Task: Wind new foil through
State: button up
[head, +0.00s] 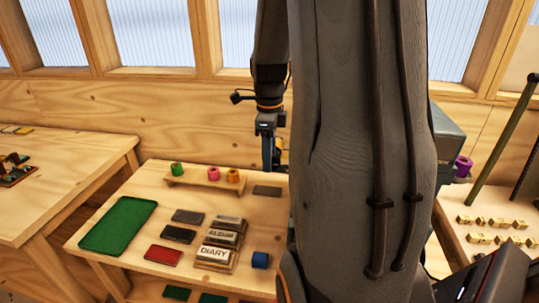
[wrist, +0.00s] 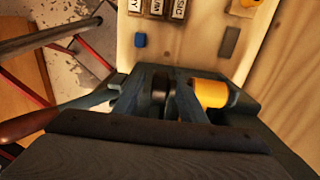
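My gripper (head: 268,152) hangs pointing down near the back wall in the head view, beside the table's far edge; my arm covers much of the area to its right. The wrist view shows a dark blue-grey mechanism with a gold foil roll (wrist: 211,94) at its right and black round parts in its middle. I cannot tell which dark parts there are my fingers or whether they touch the roll. Green (head: 177,168), pink (head: 213,173) and orange (head: 232,175) rolls stand on a small wooden rack (head: 203,187). A lever with a brown handle (wrist: 25,125) is at left in the wrist view.
The table holds a green tray (head: 118,226), DIARY and ALBUM blocks (head: 216,254), dark slabs (head: 267,190), a red slab (head: 163,256) and a blue piece (head: 260,260).

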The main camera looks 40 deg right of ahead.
jog(key=shift+f, duration=0.2)
jog(key=shift+c, duration=0.5)
grip_shut()
jog(key=shift+s+d+t+y, duration=0.1)
jog(key=shift+s+t+y, duration=0.15)
jog(key=shift+t+y, duration=0.7)
jog(key=shift+r+t+y+b, duration=0.1)
jog(key=shift+t+y+b, duration=0.45)
jog(key=shift+t+b, duration=0.2)
jog(key=shift+o, duration=0.5)
grip_release()
jog(key=shift+d+r, duration=0.1)
jog(key=shift+r, duration=0.05)
